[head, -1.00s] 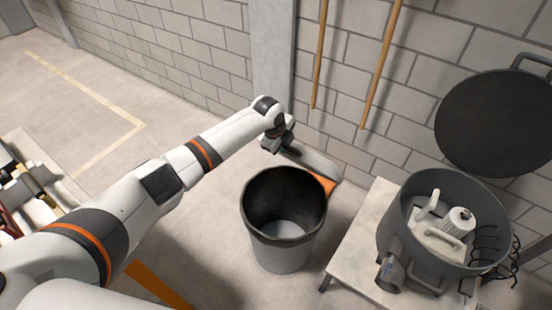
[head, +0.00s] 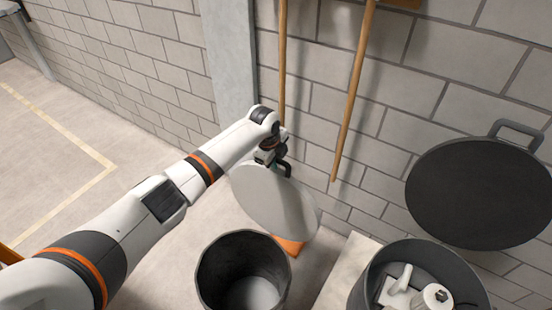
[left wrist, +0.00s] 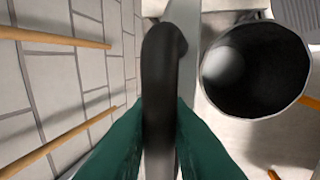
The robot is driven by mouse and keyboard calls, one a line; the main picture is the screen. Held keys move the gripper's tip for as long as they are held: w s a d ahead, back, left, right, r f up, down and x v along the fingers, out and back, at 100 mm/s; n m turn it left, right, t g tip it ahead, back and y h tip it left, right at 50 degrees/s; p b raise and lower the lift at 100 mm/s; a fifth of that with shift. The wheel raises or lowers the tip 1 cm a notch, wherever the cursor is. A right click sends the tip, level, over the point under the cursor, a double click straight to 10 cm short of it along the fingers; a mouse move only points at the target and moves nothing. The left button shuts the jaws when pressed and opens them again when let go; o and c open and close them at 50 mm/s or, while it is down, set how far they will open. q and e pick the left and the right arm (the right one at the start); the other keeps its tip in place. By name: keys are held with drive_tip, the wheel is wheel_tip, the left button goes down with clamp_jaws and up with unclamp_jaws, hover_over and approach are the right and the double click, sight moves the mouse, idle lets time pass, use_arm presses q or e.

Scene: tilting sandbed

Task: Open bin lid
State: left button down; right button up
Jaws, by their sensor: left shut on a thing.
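The grey bin (head: 213,278) stands on the floor with its dark mouth uncovered; it also shows in the left wrist view (left wrist: 262,68). Its round, light grey lid (head: 268,200) is steeply tilted, off the bin, behind its far rim. My left gripper (head: 272,155) is at the lid's upper side. In the left wrist view its green fingers (left wrist: 162,130) are shut on the lid's black handle (left wrist: 158,75). The lid shows there nearly edge-on. My right gripper is not in view.
A dark drum (head: 365,282) with white equipment inside stands at the right, its black round lid (head: 480,195) raised against the block wall. Two wooden poles (head: 355,95) are by the wall behind my gripper. An orange piece (head: 290,246) lies beyond the bin.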

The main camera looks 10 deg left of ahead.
use_arm(q)
drive_tip(key=shift+w, duration=0.25)
drive_tip(key=shift+r, duration=0.1)
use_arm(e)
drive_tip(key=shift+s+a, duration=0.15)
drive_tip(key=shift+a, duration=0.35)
use_arm(q)
drive_tip(key=c, duration=1.4)
unclamp_jaws()
drive_tip(key=shift+c, duration=0.2)
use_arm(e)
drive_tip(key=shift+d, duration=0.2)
use_arm(q)
drive_tip(key=shift+s, duration=0.1)
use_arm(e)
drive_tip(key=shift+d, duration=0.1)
